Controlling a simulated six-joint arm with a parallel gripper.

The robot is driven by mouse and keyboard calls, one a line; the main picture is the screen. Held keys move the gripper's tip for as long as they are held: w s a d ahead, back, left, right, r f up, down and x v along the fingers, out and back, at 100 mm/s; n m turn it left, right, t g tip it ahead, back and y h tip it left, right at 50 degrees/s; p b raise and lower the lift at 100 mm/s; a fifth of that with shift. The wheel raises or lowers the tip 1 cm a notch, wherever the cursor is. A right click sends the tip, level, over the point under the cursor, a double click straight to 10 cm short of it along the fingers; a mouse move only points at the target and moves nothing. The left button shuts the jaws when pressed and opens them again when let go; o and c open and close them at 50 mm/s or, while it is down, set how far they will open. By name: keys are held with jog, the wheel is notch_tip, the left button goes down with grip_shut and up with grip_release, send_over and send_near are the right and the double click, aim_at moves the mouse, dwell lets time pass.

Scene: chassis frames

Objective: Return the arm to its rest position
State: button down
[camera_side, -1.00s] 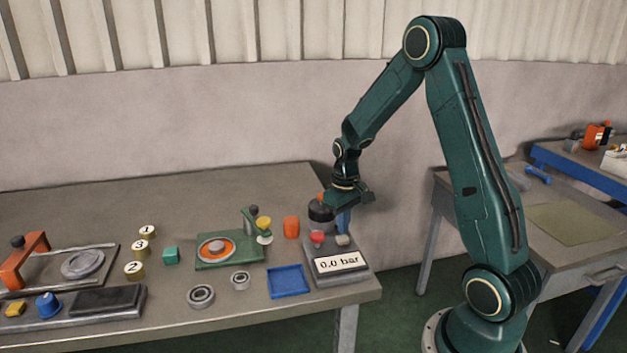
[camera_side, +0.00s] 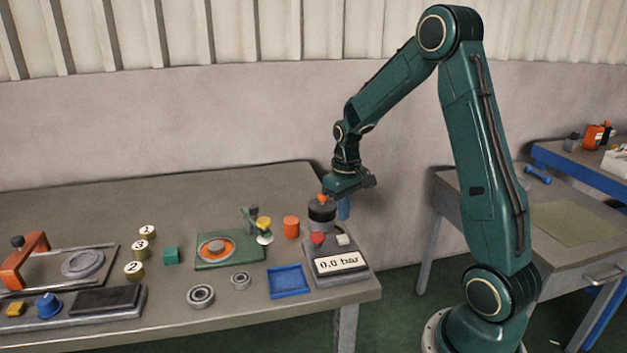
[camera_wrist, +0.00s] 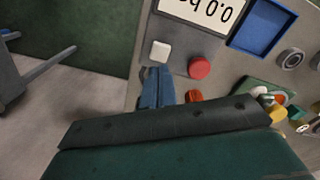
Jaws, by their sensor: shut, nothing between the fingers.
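My gripper (camera_side: 344,215) hangs below my bent arm, over the right end of the workbench, with its blue fingers together and nothing between them. In the side view the fingers are beside the black and grey knob (camera_side: 321,213) with its orange top, at the back of the pressure box. Whether they touch it cannot be told. In the wrist view the closed fingers (camera_wrist: 157,75) point toward the white button (camera_wrist: 160,51) of the box. The display (camera_side: 338,262) reads 0.0 bar.
A red button (camera_side: 317,238), a blue tray (camera_side: 289,281), an orange cylinder (camera_side: 291,228) and a green fixture (camera_side: 230,262) stand near the box. A second table (camera_side: 560,255) is at right.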

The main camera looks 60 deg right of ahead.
jog(key=shift+r, duration=0.5)
jog(key=shift+r, duration=0.1)
jog(key=s+a+r+n+t, duration=0.15)
jog(key=s+a+r, duration=0.35)
jog(key=a+r, duration=0.65)
jog(key=s+a+r+n+t, duration=0.1)
jog(key=s+a+r+t, duration=0.3)
jog(key=s+a, duration=0.4)
jog(key=shift+s+r, duration=0.15)
jog(key=shift+s, duration=1.9)
jog(key=shift+n, duration=0.25)
